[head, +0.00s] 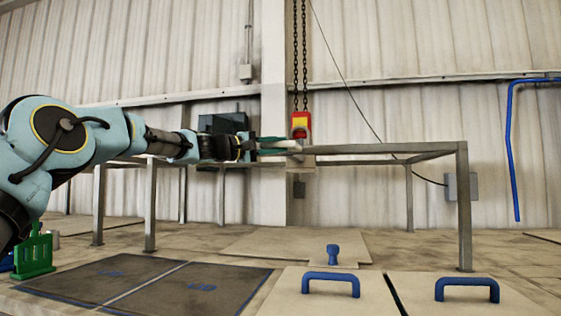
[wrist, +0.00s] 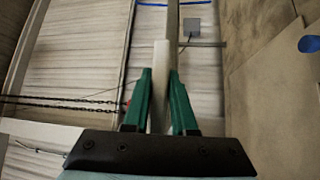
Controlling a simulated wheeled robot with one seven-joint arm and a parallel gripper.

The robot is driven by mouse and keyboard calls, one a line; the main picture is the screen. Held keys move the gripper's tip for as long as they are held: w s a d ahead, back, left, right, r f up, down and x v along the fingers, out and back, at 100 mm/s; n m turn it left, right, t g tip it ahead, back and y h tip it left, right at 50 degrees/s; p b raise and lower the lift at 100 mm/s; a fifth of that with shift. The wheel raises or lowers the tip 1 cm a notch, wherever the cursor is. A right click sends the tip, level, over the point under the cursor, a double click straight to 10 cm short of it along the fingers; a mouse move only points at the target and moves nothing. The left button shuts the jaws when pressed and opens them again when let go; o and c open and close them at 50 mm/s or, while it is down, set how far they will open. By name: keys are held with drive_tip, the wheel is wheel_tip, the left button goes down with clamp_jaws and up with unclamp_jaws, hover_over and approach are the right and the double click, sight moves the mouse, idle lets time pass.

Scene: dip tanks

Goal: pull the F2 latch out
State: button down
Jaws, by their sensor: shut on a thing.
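My gripper (head: 280,145) is stretched out to the right at mid height in the head view, by the metal frame's top rail. In the wrist view its two green fingers (wrist: 160,85) are closed on a pale, straight bar (wrist: 161,60). The bar's light end (head: 294,149) shows at the fingertips in the head view. No F2 marking is readable on it, so I cannot tell whether it is the F2 latch. The fingers hide part of the bar.
A red and yellow hoist block (head: 301,124) hangs on chains just above the fingertips. The metal frame (head: 464,200) stands around the area. Below are pale covers with blue handles (head: 331,283), a blue knob (head: 333,255) and dark panels (head: 100,280). Green items (head: 34,255) stand lower left.

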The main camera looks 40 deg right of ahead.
drive_tip(key=shift+s+a+f+b, duration=0.2)
drive_tip(key=shift+s+a+b, duration=0.1)
drive_tip(key=shift+a+b, duration=0.4)
drive_tip(key=shift+s+a+r, duration=0.15)
drive_tip(key=c, duration=0.7)
unclamp_jaws()
drive_tip(key=shift+c, duration=0.2)
drive_tip(key=b+v, duration=0.5)
drive_tip(key=v, duration=0.5)
drive_tip(key=shift+a+b, duration=0.35)
